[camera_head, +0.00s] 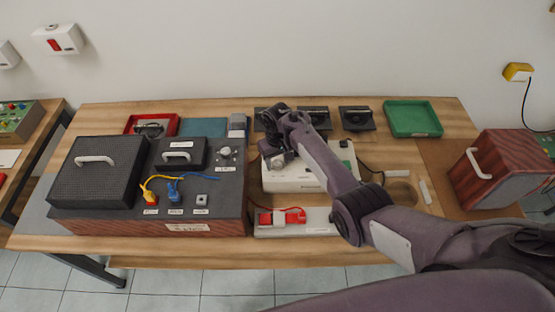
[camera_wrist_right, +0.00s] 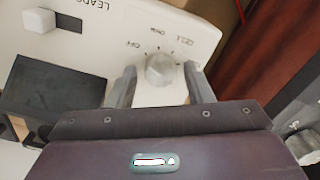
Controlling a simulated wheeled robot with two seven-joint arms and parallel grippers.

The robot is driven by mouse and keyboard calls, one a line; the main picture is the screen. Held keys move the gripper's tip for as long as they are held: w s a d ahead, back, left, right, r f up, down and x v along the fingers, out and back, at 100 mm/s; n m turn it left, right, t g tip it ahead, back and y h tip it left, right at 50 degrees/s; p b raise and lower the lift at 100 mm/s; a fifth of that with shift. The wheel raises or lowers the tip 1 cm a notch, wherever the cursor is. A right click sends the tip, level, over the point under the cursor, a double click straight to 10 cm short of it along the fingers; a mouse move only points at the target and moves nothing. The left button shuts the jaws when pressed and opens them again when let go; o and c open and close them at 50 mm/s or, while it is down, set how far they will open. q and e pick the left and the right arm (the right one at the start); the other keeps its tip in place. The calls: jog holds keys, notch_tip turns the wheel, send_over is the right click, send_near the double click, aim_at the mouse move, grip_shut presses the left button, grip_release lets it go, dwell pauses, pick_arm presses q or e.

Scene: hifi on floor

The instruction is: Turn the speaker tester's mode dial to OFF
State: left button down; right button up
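The speaker tester (camera_head: 290,182) is a white box in the middle of the bench, partly covered by my right arm. In the right wrist view its white panel (camera_wrist_right: 105,42) carries a round pale mode dial (camera_wrist_right: 160,70) with marks around it, including OFF and OHM. Which mark the dial points to is unclear. My right gripper (camera_wrist_right: 160,76) is open, with one finger on each side of the dial and gaps showing beside it. In the head view the right gripper (camera_head: 277,158) is over the tester's left part and hides the dial. My left gripper is not in view.
A dark-topped wooden hifi unit (camera_head: 222,208) with yellow and blue leads stands close left of the tester. A white strip with red parts (camera_head: 320,229) lies in front. A green tray (camera_head: 412,118) is behind right, and a wooden speaker (camera_head: 500,168) is at the right.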

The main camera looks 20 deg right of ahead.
aim_at(278, 163)
jog(key=shift+r, duration=0.1)
notch_tip(278, 163, up, 8)
jog(key=shift+f, duration=0.2)
dwell(0.5)
dwell(0.3)
